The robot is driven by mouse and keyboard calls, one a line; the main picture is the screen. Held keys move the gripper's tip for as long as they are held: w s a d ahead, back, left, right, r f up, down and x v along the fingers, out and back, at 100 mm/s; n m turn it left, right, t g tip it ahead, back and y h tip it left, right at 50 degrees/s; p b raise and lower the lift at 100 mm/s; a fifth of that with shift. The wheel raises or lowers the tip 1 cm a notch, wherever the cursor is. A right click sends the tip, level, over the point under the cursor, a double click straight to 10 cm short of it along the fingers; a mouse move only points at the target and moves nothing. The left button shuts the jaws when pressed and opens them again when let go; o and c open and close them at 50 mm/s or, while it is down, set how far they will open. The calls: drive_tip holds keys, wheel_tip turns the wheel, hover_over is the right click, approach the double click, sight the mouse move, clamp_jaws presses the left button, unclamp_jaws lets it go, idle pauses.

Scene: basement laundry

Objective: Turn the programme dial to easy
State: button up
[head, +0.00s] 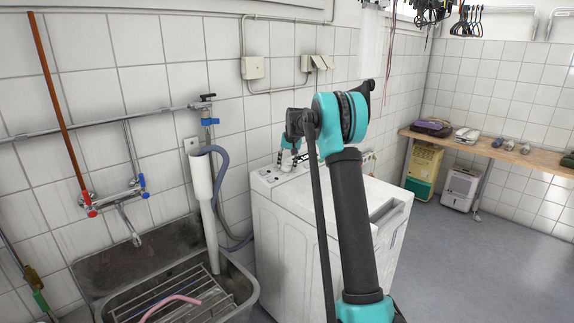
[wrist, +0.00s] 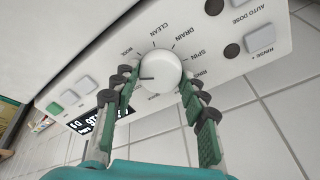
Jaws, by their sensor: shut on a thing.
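The programme dial (wrist: 160,70) is a round white knob on the white control panel (wrist: 104,52) of the top-loading washing machine (head: 285,235). In the wrist view, my gripper (wrist: 159,82) has its two green fingers on opposite sides of the dial, shut on it. A short dark line on the dial points left, towards the left finger. WOOL, CLEAN, DRAIN, SPIN and a RINSE label show around the far side. I see no easy label; the fingers hide part of the ring. In the head view, my gripper (head: 287,160) is at the machine's rear panel; the dial is not clear there.
Dark round buttons (wrist: 232,50), a grey button (wrist: 260,39) and a green button (wrist: 54,108) flank the dial. A sink (head: 245,285) with a wire rack stands left of the machine. A grey drain hose (head: 222,170) runs between them. Open floor (head: 470,260) lies right.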

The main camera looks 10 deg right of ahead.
idle(0.3)
drive_tip(key=o, duration=1.2)
drive_tip(key=shift+c, duration=0.2)
drive_tip(key=v, duration=1.2)
drive_tip(key=shift+s, duration=0.1)
drive_tip(key=shift+n+h, duration=0.3)
drive_tip(key=shift+n, duration=0.1)
drive_tip(key=s+f, duration=0.2)
drive_tip(key=s, duration=0.5)
drive_tip(key=s+d+f, duration=0.1)
drive_tip(key=s+f, duration=0.1)
drive_tip(key=s, duration=0.5)
drive_tip(key=s+f, duration=0.3)
drive_tip(key=s, duration=0.4)
drive_tip(key=shift+s+d, duration=0.25)
drive_tip(key=shift+s, duration=0.15)
drive_tip(key=s+f, duration=0.5)
drive_tip(key=s, duration=0.5)
drive_tip(key=s+f+n, duration=0.1)
drive_tip(key=s+f, duration=0.4)
drive_tip(key=s, duration=0.5)
drive_tip(key=s+d+f, duration=0.1)
drive_tip(key=s+f, duration=0.4)
drive_tip(key=s, duration=0.4)
drive_tip(key=shift+s+h, duration=0.3)
drive_tip(key=shift+s, duration=0.1)
